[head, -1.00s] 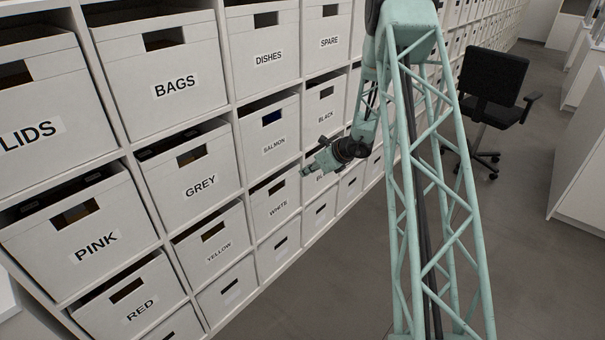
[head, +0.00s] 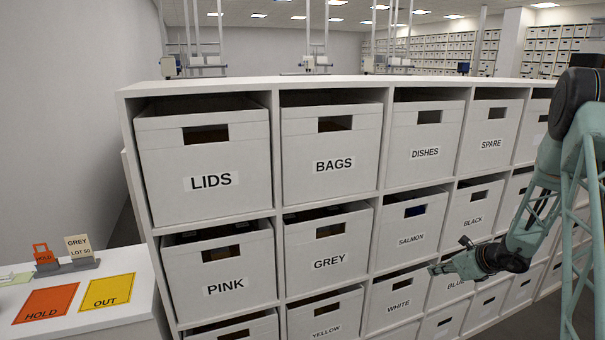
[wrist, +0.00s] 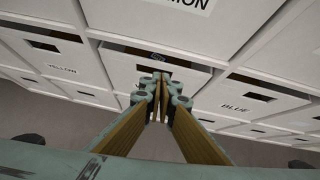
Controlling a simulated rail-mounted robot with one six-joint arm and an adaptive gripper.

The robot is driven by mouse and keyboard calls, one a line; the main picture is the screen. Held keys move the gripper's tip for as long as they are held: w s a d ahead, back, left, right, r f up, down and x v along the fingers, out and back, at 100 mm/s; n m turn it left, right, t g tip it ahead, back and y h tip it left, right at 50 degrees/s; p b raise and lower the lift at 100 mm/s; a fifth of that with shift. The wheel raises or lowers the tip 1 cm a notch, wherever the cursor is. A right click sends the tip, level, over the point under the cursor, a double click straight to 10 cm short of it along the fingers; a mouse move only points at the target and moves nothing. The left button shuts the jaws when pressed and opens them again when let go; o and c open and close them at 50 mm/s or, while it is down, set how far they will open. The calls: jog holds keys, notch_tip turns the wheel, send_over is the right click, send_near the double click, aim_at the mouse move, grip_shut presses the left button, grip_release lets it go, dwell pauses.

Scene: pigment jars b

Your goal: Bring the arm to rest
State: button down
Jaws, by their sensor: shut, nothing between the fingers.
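My gripper (head: 434,269) is at the lower right of the head view, in front of the shelf of labelled boxes, near the WHITE box (head: 398,302) and the BLUE box. Its arm comes in from the right edge. In the wrist view my gripper (wrist: 163,84) has its fingertips together with nothing between them. It points toward a box between the YELLOW box (wrist: 60,68) and the BLUE box (wrist: 237,107); that box's label is hidden behind the fingers. I cannot tell the exact gap to the box fronts.
The shelf unit (head: 277,150) holds rows of white boxes with dark hand slots. At the lower left, a white counter (head: 140,316) carries an orange HOLD mat (head: 47,303), a yellow OUT mat (head: 107,292) and a GREY LOT 50 card (head: 78,247). Grey floor shows at the lower right.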

jog(key=s+a+r+n+g+y, duration=0.1)
jog(key=s+a+r+n, duration=0.5)
jog(key=a+r, duration=0.6)
jog(key=s+a+r+n+g+y, duration=0.15)
jog(key=s+a+r+n, duration=0.45)
jog(key=a+r, duration=0.65)
jog(key=s+a+r+n+g, duration=0.1)
jog(key=s+a+r+n, duration=0.35)
jog(key=s+r, duration=0.45)
jog(key=s+a+r+n+g+h, duration=0.1)
jog(key=s+a+r+n, duration=0.1)
jog(key=s, duration=0.5)
jog(key=s+a+r+n, duration=0.2)
jog(key=s+n, duration=0.1)
jog(key=s, duration=0.4)
jog(key=s+a+r+n+g+h, duration=0.1)
jog(key=s+a+n, duration=0.1)
jog(key=s, duration=0.5)
jog(key=s+d+n+h, duration=0.2)
jog(key=s+d+n, duration=0.1)
jog(key=s, duration=0.6)
jog(key=s+d+r+n+t+h, duration=0.1)
jog(key=s+d+n+h, duration=0.1)
jog(key=s, duration=0.8)
jog(key=shift+s+d+n, duration=0.25)
jog(key=shift+d+n, duration=0.2)
jog(key=shift+n, duration=0.7)
jog(key=shift+r, duration=0.1)
